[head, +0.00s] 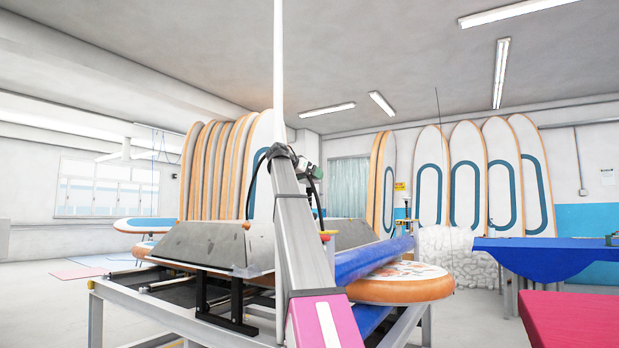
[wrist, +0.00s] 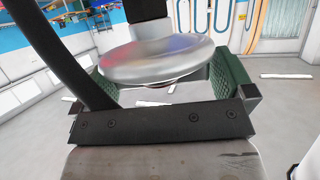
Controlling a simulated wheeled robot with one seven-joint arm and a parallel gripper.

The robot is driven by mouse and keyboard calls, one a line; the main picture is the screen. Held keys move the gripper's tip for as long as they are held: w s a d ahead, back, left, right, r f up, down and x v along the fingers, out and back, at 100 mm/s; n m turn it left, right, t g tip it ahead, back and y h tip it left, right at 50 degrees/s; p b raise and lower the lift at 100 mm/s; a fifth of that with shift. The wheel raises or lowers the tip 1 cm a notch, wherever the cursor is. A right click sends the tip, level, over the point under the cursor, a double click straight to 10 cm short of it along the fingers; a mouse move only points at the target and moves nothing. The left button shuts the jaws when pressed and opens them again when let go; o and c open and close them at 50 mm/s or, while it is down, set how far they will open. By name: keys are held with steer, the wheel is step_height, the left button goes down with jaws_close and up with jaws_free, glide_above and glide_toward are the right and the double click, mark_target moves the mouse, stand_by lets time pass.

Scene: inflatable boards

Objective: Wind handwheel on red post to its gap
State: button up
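In the wrist view, a silver-grey round handwheel (wrist: 155,58) with blurred red and blue patches lies between the two green-padded fingers of my gripper (wrist: 165,82). The fingers stand wide apart, one at each side of the wheel. The wheel's rim reaches close to both pads; I cannot tell whether they press on it. Behind the wheel are a pale block and a dark upright part (wrist: 146,10). No red post can be made out clearly in either view.
In the head view, a metal work frame (head: 190,319) with grey sloped plates stands ahead, with a blue roller (head: 372,260) and an orange-edged board (head: 402,283) at its right. A blue-covered table (head: 545,257) and a red-pink surface (head: 570,321) are at right. Boards stand behind.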

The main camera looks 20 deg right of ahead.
steer(key=v, duration=1)
steer(key=shift+s+a, duration=0.2)
steer(key=shift+a, duration=0.15)
